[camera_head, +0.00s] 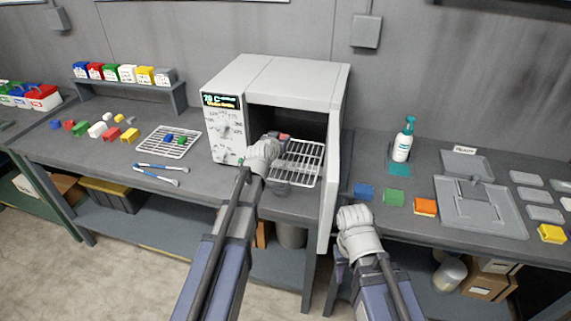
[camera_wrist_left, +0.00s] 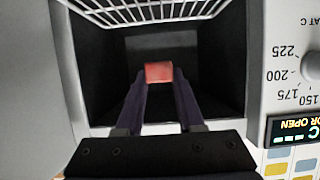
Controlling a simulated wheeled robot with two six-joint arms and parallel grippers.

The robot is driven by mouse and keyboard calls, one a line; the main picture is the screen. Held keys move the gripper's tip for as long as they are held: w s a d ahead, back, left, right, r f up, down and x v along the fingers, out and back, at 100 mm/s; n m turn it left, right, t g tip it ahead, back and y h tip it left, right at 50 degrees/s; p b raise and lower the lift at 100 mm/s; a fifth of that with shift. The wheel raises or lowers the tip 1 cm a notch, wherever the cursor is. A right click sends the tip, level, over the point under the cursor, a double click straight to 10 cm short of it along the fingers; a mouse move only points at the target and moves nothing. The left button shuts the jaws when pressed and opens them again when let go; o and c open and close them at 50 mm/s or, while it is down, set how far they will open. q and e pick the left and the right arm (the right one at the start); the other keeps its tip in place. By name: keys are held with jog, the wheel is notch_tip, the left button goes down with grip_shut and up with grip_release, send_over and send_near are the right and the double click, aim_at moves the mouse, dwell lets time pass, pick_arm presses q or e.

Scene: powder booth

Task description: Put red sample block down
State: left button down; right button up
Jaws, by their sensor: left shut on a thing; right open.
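The red sample block (camera_head: 285,136) shows in the head view at the opening of the white oven (camera_head: 272,80). My left gripper (camera_head: 278,141) is shut on the block; in the left wrist view the red block (camera_wrist_left: 159,72) sits between the two dark fingertips. That view appears upside down, with the wire rack (camera_wrist_left: 150,10) at its top edge, apart from the block. In the head view the rack (camera_head: 306,165) extends out of the oven beside my left gripper. My right gripper (camera_head: 350,208) is open near the right bench's front edge; its fingertips are hard to make out.
The oven door (camera_head: 331,180) stands open to the right of the rack, between my arms. Blue, green and orange blocks, a spray bottle (camera_head: 403,142) and grey plates stand right.

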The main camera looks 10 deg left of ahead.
pick_arm(q)
jog(key=b, duration=0.6)
send_over(282, 167)
notch_tip(282, 167, down, 6)
jog(key=shift+w+a, duration=0.1)
jog(key=shift+w, duration=0.05)
jog(key=shift+f, duration=0.1)
notch_tip(282, 167, down, 4)
jog(key=b, duration=0.3)
jog(key=shift+r, duration=0.25)
jog(key=shift+f, duration=0.15)
jog(key=c, duration=0.5)
grip_release()
